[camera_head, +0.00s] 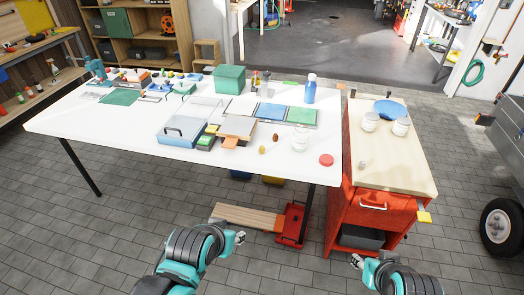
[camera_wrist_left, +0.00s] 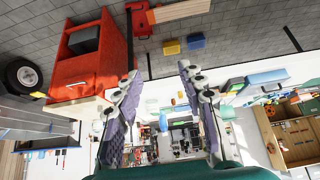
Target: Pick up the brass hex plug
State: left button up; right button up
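I cannot make out the brass hex plug for certain. A small pale, brassy piece (camera_head: 362,162) lies on the wooden top of the red cabinet (camera_head: 385,180). Two small brown-orange pieces, one (camera_head: 262,150) and another (camera_head: 275,137), lie on the white table; their shapes are too small to tell. My left gripper (camera_head: 240,237) is in front of the table, well short of all these. In the left wrist view its fingers stand apart with nothing between them (camera_wrist_left: 160,75). My right gripper (camera_head: 355,261) is low in front of the red cabinet; its fingers are too small to read.
The white table (camera_head: 80,124) holds trays, boxes, a clear jar (camera_head: 300,140), a red lid (camera_head: 326,160) and a blue bottle (camera_head: 310,90).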

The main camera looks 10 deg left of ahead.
aim_at(261, 148)
jog(key=i+j, duration=1.6)
jog(key=j, duration=0.15)
jog(key=l+z, duration=0.05)
